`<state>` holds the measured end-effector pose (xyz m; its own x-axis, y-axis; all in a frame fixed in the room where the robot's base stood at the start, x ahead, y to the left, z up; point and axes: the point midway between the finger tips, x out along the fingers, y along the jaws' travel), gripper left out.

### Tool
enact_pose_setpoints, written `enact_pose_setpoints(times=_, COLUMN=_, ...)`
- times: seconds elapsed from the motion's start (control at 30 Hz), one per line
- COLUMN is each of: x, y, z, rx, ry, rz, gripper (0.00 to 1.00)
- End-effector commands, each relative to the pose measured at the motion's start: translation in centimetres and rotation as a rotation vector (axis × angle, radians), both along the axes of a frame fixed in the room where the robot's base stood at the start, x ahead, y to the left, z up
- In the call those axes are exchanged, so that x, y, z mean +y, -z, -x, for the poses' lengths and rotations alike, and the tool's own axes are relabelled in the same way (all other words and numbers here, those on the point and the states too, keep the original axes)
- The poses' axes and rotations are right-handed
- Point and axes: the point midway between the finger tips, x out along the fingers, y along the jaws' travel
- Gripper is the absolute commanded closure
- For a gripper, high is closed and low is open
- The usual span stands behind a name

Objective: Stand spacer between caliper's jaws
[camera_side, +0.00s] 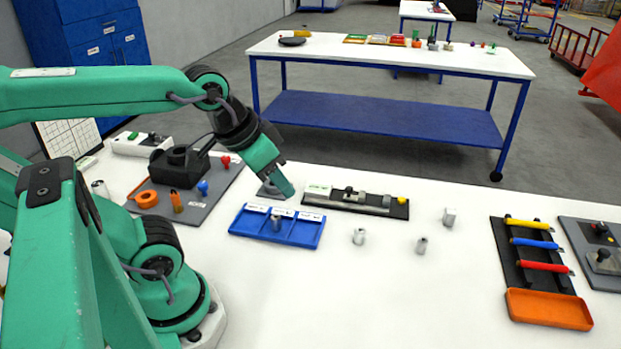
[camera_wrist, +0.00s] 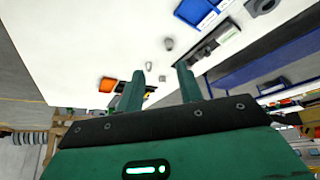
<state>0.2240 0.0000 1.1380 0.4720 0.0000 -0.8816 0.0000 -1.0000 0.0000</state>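The caliper (camera_side: 352,199) lies on a dark board beyond the blue tray, with a grey bar and a yellow knob at its right end. In the wrist view, the caliper board (camera_wrist: 215,40) is at upper right. Small grey metal pieces stand on the white table: one (camera_side: 359,236), another (camera_side: 421,245) and a third (camera_side: 449,217). Another grey piece (camera_side: 277,222) is in the blue tray. I cannot tell which is the spacer. My gripper (camera_side: 287,190) is above the table near the blue tray. In the wrist view, my gripper (camera_wrist: 159,76) is open and empty.
The blue tray (camera_side: 262,240) has white labels along its back. A rack of coloured handles (camera_side: 535,254) and an orange bin (camera_side: 548,309) are at right. A grey mat (camera_side: 217,193) with a black fixture is at left. The table's front middle is clear.

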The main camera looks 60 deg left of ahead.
Motion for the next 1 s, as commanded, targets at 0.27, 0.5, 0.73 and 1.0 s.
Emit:
enact_pose_setpoints(times=0.27, x=0.0, y=0.0, z=0.0, rx=0.0, ry=0.0, rz=0.0, gripper=0.53)
enact_pose_setpoints(times=0.5, x=0.0, y=-0.2, z=-0.3, rx=0.004, ry=0.0, rz=0.001, gripper=0.53)
enact_pose_setpoints(times=0.73, x=-0.3, y=-0.9, z=-2.3, rx=0.037, ry=-0.006, rz=0.009, gripper=0.53)
enact_pose_setpoints(times=1.0, x=-1.0, y=-1.9, z=-6.7, rx=0.102, ry=-0.019, rz=0.022, gripper=0.53)
